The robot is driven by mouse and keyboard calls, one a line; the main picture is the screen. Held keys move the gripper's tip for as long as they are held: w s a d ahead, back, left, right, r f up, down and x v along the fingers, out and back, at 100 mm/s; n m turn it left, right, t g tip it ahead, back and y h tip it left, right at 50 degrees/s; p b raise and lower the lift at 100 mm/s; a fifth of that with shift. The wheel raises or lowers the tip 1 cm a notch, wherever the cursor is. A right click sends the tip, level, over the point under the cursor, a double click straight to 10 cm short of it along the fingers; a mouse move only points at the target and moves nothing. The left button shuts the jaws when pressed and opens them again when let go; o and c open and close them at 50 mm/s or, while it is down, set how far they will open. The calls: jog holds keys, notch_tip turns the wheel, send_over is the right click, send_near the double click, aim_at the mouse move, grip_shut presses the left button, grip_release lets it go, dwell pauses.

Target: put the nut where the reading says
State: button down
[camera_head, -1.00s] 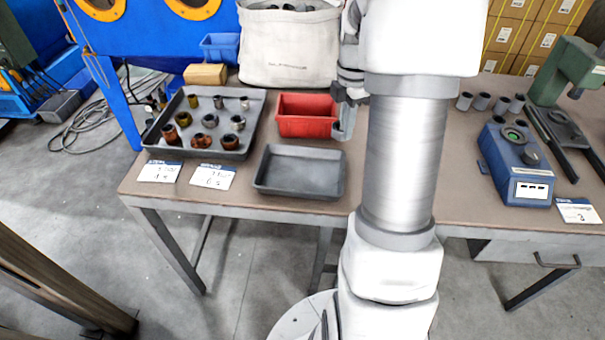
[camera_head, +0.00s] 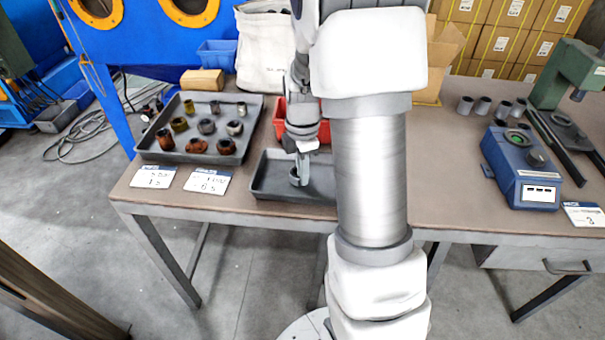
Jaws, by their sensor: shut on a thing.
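My gripper (camera_head: 300,178) points down over the empty dark grey tray (camera_head: 265,188) at the front middle of the bench. It is shut on a small grey ring-like piece (camera_head: 294,177), probably the nut, low in the tray; I cannot tell whether it touches the floor. A large grey tray (camera_head: 155,152) at the left holds several nuts or bushings, some rusty brown, some brassy, some grey. A red bin (camera_head: 279,118) stands behind the small tray, partly hidden by my arm. A blue instrument (camera_head: 522,165) with a white display (camera_head: 539,193) stands at the right; its reading is too small to make out.
Two cards (camera_head: 153,177) (camera_head: 208,181) lie before the large tray, and another card (camera_head: 583,214) by the instrument. Several grey cylinders (camera_head: 483,105) and a green press (camera_head: 565,75) stand right. A white fabric bin (camera_head: 262,55) is behind.

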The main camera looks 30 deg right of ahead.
jog(key=shift+f+b, duration=0.3)
jog(key=shift+f, duration=0.05)
jog(key=c, duration=1)
grip_release()
jog(key=shift+r, duration=0.1)
jog(key=shift+r, duration=0.1)
